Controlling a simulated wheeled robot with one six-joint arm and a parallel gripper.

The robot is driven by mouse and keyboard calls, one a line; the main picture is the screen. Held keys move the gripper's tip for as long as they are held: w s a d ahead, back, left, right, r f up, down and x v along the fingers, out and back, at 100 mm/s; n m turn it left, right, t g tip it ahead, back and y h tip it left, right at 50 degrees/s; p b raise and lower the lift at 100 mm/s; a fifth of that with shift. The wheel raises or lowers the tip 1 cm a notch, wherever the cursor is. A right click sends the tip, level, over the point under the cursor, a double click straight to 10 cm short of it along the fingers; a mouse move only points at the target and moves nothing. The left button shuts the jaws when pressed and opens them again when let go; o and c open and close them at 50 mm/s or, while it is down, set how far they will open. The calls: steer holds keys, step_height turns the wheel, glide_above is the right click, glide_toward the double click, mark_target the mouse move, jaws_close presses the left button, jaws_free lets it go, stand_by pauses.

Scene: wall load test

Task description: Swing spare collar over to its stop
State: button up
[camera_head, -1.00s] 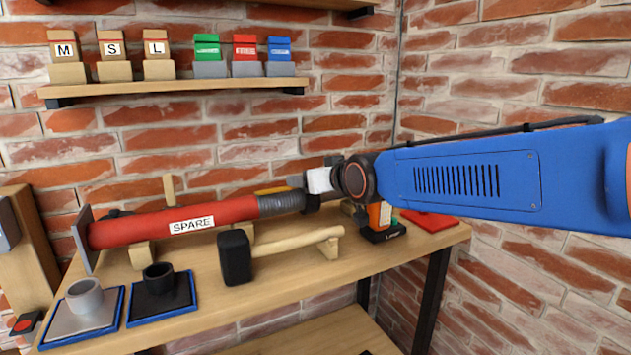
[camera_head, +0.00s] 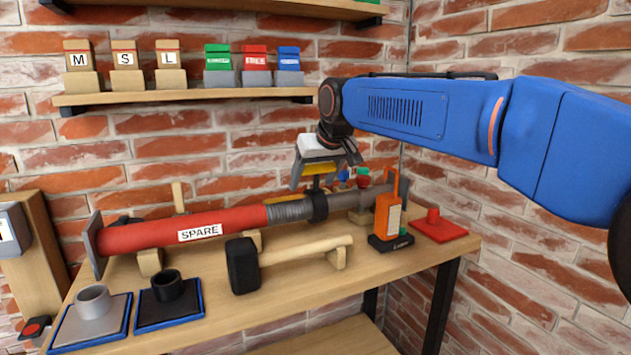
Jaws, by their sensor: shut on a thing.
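The red tool marked SPARE (camera_head: 185,233) lies across wooden supports on the bench. It has a grey ribbed section (camera_head: 290,210), then a dark collar (camera_head: 317,208) around the shaft, and a grey shaft (camera_head: 350,198) running on to the right. My gripper (camera_head: 317,182) points down from above, directly over the collar. It is shut on the collar's narrow upright part; the fingers partly hide this grip. I cannot pick out the collar's stop with certainty.
An orange tool (camera_head: 388,215) stands close to the right of the shaft. A black-headed mallet (camera_head: 243,265) lies in front. Two pads with cups, one grey (camera_head: 92,322) and one black (camera_head: 168,308), sit front left. A shelf (camera_head: 185,97) hangs behind.

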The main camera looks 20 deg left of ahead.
steer(key=shift+w+a+h, duration=0.2)
steer(key=shift+h, duration=0.1)
steer(key=shift+g, duration=0.3)
steer(key=o, duration=1.5)
steer(key=v, duration=1.7)
steer(key=shift+r, duration=0.3)
steer(key=shift+c, duration=0.2)
